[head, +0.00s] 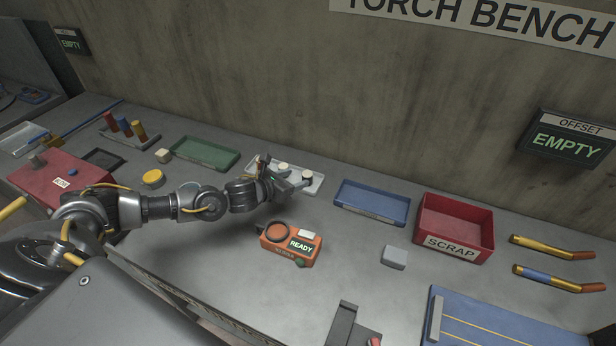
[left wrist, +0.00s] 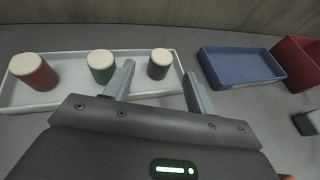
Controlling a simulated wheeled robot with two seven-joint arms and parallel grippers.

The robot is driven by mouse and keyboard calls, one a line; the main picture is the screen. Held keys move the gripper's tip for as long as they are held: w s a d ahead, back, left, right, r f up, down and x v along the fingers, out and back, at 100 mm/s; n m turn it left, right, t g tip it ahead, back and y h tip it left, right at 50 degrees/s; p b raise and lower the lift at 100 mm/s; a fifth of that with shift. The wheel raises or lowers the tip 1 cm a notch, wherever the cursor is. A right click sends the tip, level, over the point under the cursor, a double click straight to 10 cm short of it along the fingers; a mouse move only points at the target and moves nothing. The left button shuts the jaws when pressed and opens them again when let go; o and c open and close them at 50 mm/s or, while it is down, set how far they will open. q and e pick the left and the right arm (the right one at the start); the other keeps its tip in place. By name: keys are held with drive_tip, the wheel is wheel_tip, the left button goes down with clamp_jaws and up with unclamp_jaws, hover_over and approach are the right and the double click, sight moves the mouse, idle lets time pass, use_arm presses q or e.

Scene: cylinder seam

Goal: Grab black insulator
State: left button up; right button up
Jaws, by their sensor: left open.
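Three cylinders with cream tops stand in a white tray (left wrist: 60,98). In the left wrist view the black insulator (left wrist: 159,66) is the rightmost, the green one (left wrist: 101,68) is in the middle and the red one (left wrist: 34,73) is at the left. My left gripper (left wrist: 158,84) is open and empty, and the black insulator shows between its fingers, just beyond them. Contact with it cannot be told. In the head view my left gripper (head: 291,184) is over the tray's front edge (head: 312,190) and hides part of the cylinders. My right gripper is not in view.
A blue tray (head: 372,203) and a red scrap bin (head: 455,225) stand to the right, a green tray (head: 205,153) to the left. An orange device reading READY (head: 290,246) and a grey block (head: 394,257) sit in front. Bare bench lies between them.

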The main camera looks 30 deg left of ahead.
sight(304, 177)
use_arm(q)
drive_tip(key=shift+w+d, duration=0.1)
drive_tip(key=shift+d, duration=0.05)
drive_tip(key=p+x, duration=0.2)
drive_tip(key=x, duration=0.2)
drive_tip(key=shift+f+p, duration=0.2)
drive_tip(key=shift+p, duration=0.1)
drive_tip(key=shift+w+d+f, duration=0.1)
drive_tip(key=shift+w+f, duration=0.1)
drive_tip(key=shift+w, duration=0.05)
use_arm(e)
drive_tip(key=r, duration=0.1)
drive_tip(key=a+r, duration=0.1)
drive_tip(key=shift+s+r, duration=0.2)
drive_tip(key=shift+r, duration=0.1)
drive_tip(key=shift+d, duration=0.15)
use_arm(q)
drive_tip(key=shift+c, duration=0.9)
drive_tip(key=c, duration=0.9)
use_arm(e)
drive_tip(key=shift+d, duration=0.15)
